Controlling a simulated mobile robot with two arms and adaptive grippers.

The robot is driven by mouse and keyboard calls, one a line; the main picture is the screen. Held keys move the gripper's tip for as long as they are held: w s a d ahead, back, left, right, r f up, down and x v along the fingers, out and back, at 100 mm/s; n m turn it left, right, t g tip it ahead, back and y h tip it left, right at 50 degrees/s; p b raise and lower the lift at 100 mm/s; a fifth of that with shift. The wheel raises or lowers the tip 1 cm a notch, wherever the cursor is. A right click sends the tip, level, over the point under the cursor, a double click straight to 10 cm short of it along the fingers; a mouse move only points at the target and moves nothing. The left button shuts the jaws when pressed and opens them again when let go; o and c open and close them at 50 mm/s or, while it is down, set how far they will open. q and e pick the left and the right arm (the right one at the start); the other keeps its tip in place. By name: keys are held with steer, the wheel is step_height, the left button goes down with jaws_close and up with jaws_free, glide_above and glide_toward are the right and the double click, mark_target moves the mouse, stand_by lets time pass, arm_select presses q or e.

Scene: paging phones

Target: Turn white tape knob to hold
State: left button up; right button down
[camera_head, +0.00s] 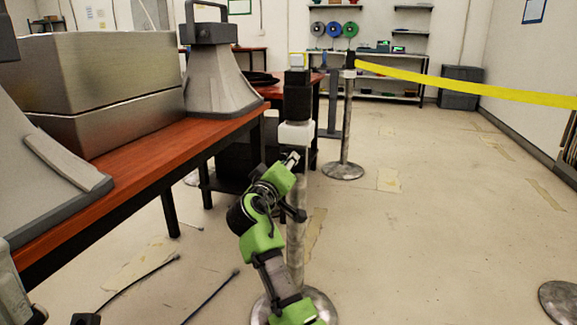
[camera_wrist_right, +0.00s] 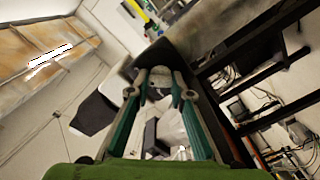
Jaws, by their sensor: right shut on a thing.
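The near barrier post (camera_head: 296,215) stands upright at the middle of the head view. It has a black tape head (camera_head: 298,97) with a white cap (camera_head: 297,61) on top. A white knob (camera_head: 296,133) sits under the black head. My right gripper (camera_head: 291,160) is at the post, at the knob's lower edge. In the right wrist view, the gripper (camera_wrist_right: 160,75) is shut on a pale part between its teal fingers, which looks like the knob. My fingers partly hide that part. My left gripper is not in view.
A wooden-topped bench (camera_head: 150,150) with large metal boxes (camera_head: 100,85) stands on the left. A second post (camera_head: 346,125) behind holds a yellow tape (camera_head: 450,84) running right. Cables (camera_head: 140,285) lie on the floor at lower left. The floor to the right is mostly clear.

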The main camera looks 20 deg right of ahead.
steer(key=shift+f, duration=0.15)
stand_by(0.3)
steer(key=c, duration=1.8)
jaws_free()
